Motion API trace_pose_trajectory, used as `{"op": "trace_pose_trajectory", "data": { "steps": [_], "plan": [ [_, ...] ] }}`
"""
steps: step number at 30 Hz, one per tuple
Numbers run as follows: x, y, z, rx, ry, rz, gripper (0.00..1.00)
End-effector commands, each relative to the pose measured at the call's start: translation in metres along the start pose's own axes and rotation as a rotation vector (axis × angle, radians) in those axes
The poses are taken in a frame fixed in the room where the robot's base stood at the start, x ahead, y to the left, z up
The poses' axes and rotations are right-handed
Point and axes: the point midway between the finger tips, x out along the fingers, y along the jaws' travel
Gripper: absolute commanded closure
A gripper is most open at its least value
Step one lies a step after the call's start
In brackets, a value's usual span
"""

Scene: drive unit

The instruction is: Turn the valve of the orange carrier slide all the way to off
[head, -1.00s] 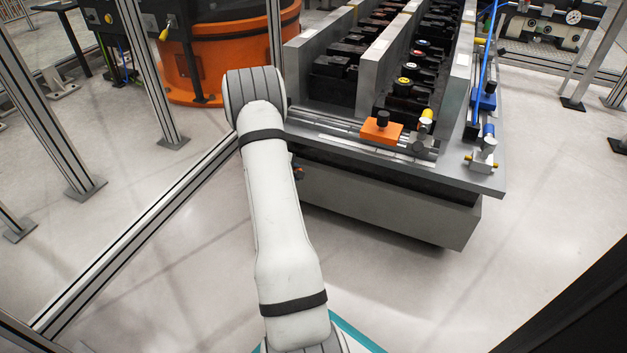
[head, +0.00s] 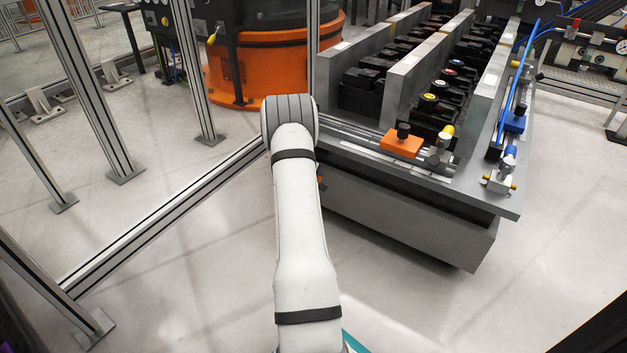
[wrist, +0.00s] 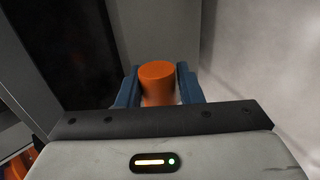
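The orange carrier slide (head: 402,144) sits on a rail along the front edge of the grey bench. A black knob (head: 403,130) stands on top of it. A silver valve-like fitting with a yellow cap (head: 447,131) is just to its right; I cannot tell the valve's setting. In the wrist view my gripper (wrist: 159,88) has its blue fingers on both sides of an orange cylinder (wrist: 157,72), close against it, and appears shut on it. In the head view my gripper is hidden behind my arm. A small orange bit shows beside the arm, below the bench edge.
The grey bench (head: 400,200) carries rows of black blocks between upright plates. A silver fitting with brass ends (head: 500,178) is at its right corner. Fence posts (head: 90,90) stand at the left, before a large orange drum (head: 262,65).

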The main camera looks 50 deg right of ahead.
Motion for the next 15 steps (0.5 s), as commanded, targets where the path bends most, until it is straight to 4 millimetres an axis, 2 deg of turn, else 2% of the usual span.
{"op": "trace_pose_trajectory", "data": {
  "steps": [1,7,15],
  "plan": [
    [0.0040,-0.0048,0.0063,0.002,-0.010,-0.008,0.66],
    [0.0027,-0.0018,0.0044,0.002,-0.007,-0.004,0.50],
    [-0.0014,0.0010,0.0025,0.002,-0.004,0.000,0.50]
  ]
}}
